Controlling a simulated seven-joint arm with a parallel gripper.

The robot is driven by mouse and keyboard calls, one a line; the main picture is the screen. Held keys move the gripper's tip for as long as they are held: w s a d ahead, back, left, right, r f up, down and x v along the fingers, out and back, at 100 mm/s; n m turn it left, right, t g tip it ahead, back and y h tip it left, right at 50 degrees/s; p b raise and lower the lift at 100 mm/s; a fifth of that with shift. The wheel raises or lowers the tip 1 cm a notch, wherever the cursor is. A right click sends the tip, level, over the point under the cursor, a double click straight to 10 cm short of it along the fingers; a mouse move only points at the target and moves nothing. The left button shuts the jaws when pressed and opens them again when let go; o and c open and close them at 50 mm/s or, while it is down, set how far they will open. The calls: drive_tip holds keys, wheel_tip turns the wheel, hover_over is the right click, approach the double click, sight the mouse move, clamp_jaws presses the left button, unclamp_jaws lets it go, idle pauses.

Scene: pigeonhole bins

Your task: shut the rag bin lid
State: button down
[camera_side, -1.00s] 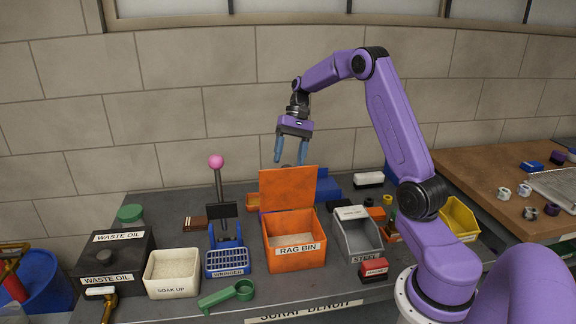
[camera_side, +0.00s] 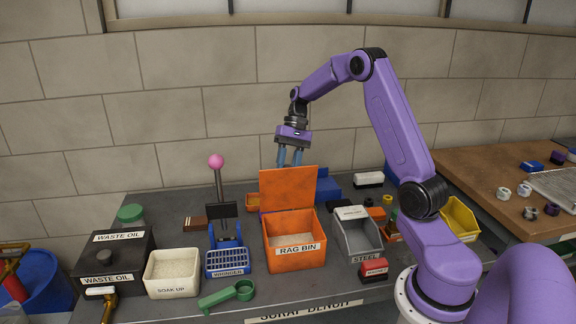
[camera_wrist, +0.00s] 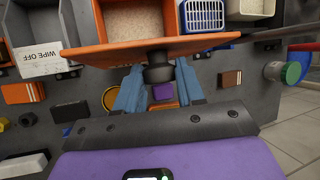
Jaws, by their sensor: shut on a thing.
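The orange rag bin (camera_side: 298,262) stands on the bench with its front label showing and pale contents inside. Its orange lid (camera_side: 287,188) stands open, roughly upright at the back edge. In the wrist view the lid (camera_wrist: 215,48) is seen nearly edge-on, with a dark round knob (camera_wrist: 158,73) on its outer face. My gripper (camera_side: 289,162) is behind the lid's top edge, its blue fingers pointing down. In the wrist view my gripper (camera_wrist: 159,88) is closed around the knob. The lid hides the fingertips in the side view.
A blue wringer (camera_side: 227,262) with a pink-knobbed lever stands left of the bin, and a grey steel bin (camera_side: 365,240) stands to its right. A red block (camera_side: 374,269) lies at front right.

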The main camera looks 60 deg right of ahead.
sight(291, 175)
drive_tip(key=shift+s, duration=0.1)
drive_tip(key=shift+s+a+t+h, duration=0.9)
drive_tip(key=shift+s+a, duration=0.35)
drive_tip(key=shift+a, duration=0.1)
drive_tip(key=shift+s+a+f, duration=0.25)
drive_tip(key=shift+s+a, duration=0.25)
drive_tip(key=shift+s, duration=0.05)
drive_tip(key=shift+s+a+f, duration=0.2)
drive_tip(key=shift+s+a, duration=0.3)
drive_tip(key=shift+s+a+f, duration=0.45)
drive_tip(key=shift+s+a, duration=0.15)
drive_tip(key=shift+a, duration=0.1)
drive_tip(key=c, duration=0.7)
unclamp_jaws()
drive_tip(key=shift+w+d+r, duration=0.1)
drive_tip(key=shift+d+r, duration=0.05)
